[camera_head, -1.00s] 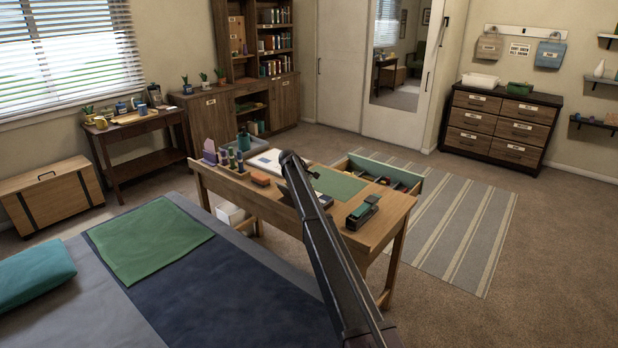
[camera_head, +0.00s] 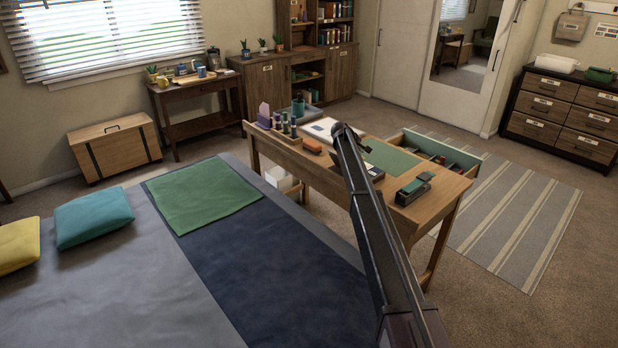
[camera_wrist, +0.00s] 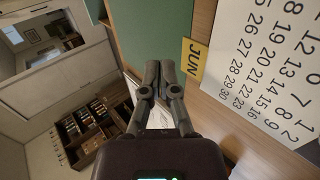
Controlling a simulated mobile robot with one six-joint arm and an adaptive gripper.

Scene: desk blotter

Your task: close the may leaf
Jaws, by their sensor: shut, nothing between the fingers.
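In the wrist view, a white calendar sheet (camera_wrist: 265,60) with black dates fills the right side. A yellow tab (camera_wrist: 193,58) marked JUN sits at its left edge. No leaf marked May can be made out. My gripper (camera_wrist: 162,68) is shut and empty, its fingertips left of the JUN tab and in front of the green blotter's (camera_wrist: 148,25) edge. I cannot tell whether it touches anything. In the head view, my arm reaches over the desk (camera_head: 440,205) and hides part of it, and the gripper's fingers cannot be made out.
The green blotter (camera_head: 392,160) lies on the desk. A green-edged drawer (camera_head: 435,148) is open at the far side. The bed (camera_head: 140,280) lies in front.

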